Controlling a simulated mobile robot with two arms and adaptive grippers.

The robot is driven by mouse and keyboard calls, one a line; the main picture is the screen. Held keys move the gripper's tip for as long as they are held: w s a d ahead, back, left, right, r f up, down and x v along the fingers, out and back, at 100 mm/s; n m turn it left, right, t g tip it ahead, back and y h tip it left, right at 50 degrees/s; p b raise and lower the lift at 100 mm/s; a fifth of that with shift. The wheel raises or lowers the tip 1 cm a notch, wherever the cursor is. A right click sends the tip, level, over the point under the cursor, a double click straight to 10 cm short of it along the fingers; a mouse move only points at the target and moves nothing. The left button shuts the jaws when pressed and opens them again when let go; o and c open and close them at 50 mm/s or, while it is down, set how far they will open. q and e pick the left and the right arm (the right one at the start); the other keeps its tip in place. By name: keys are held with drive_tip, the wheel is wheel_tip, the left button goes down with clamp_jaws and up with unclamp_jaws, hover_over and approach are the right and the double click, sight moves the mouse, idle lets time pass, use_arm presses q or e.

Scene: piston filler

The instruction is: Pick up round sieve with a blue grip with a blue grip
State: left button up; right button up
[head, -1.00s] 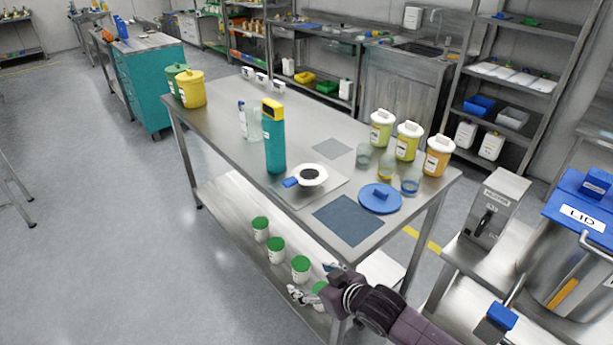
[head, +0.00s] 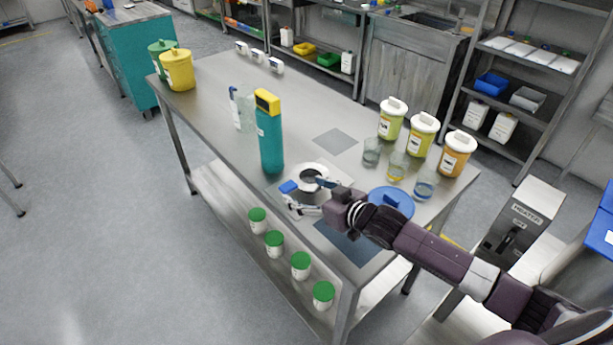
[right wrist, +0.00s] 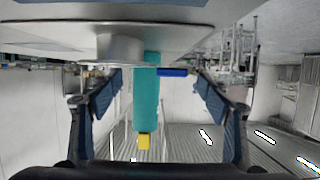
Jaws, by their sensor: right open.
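The round sieve has a white rim (head: 324,170) and a dark centre, and its blue grip (head: 288,187) points left. It lies on a metal plate on the steel table. My right gripper (head: 314,197) is open at the near side of the sieve, with its fingers partly covering it in the head view. In the right wrist view, which looks inverted, the open fingers (right wrist: 158,100) show an empty gap. The sieve's grey round body (right wrist: 121,48) and blue grip (right wrist: 172,72) appear beyond them. I cannot tell whether they touch. My left gripper is not in view.
A tall teal bottle (head: 270,140) with a yellow cap stands close behind the sieve's grip. A blue round lid (head: 391,203) lies to the right, near my forearm. Beakers (head: 397,167) and lidded tubs (head: 456,155) stand at the table's right end.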

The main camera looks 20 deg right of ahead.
sight(291, 183)
drive_tip(key=shift+w+a+r+p, duration=0.2)
drive_tip(key=shift+w+a+p, duration=0.15)
drive_tip(key=shift+w+a, duration=0.35)
drive_tip(key=shift+p+x, duration=0.3)
drive_tip(key=shift+x, duration=0.95)
drive_tip(key=shift+w+a+f, duration=0.15)
drive_tip(key=shift+w+f, duration=0.15)
drive_tip(key=shift+w, duration=0.35)
drive_tip(key=shift+w+a, duration=0.1)
drive_tip(key=shift+f, duration=0.1)
drive_tip(key=c, duration=1.1)
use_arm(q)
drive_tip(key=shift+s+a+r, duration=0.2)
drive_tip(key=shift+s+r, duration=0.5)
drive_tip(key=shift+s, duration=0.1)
use_arm(e)
drive_tip(key=shift+c, duration=0.3)
